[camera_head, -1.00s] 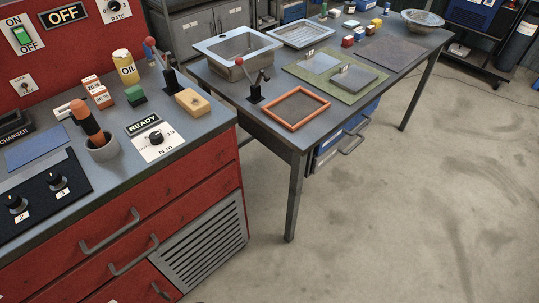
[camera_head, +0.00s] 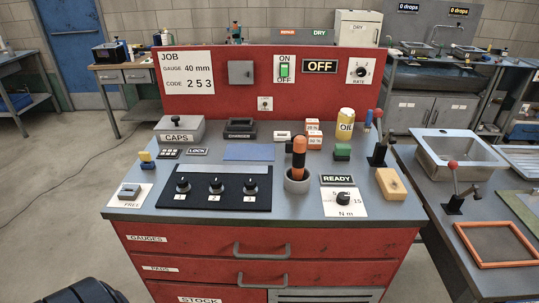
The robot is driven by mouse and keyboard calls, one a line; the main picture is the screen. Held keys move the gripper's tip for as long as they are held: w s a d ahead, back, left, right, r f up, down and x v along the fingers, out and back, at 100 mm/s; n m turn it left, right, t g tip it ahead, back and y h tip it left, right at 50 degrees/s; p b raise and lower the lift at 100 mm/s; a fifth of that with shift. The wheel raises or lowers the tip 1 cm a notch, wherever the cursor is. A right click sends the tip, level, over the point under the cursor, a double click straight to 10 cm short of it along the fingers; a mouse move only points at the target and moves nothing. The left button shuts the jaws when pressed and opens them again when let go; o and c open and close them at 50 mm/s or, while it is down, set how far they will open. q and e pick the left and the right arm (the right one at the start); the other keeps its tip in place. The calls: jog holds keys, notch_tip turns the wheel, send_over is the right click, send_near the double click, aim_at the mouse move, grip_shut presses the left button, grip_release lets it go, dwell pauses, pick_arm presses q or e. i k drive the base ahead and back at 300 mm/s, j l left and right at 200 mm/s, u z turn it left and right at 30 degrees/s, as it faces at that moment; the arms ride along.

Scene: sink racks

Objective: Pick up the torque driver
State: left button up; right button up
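The torque driver (camera_head: 299,155) appears to be the orange and black handled tool standing upright in a grey round holder (camera_head: 297,183) on the red workbench. Its lower end is hidden inside the holder. A READY label (camera_head: 337,179) and an N m dial (camera_head: 344,198) are just right of it. Neither of my grippers can be made out in the view, and nothing touches the tool.
Left of the holder is a black panel with three knobs (camera_head: 215,188). Behind are a blue mat (camera_head: 249,152), a charger (camera_head: 240,128), small boxes (camera_head: 313,132) and an oil can (camera_head: 345,124). A yellow block (camera_head: 390,184) and red-knobbed lever (camera_head: 379,140) stand right.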

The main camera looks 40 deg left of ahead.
aim_at(299, 156)
jog(key=u, duration=0.95)
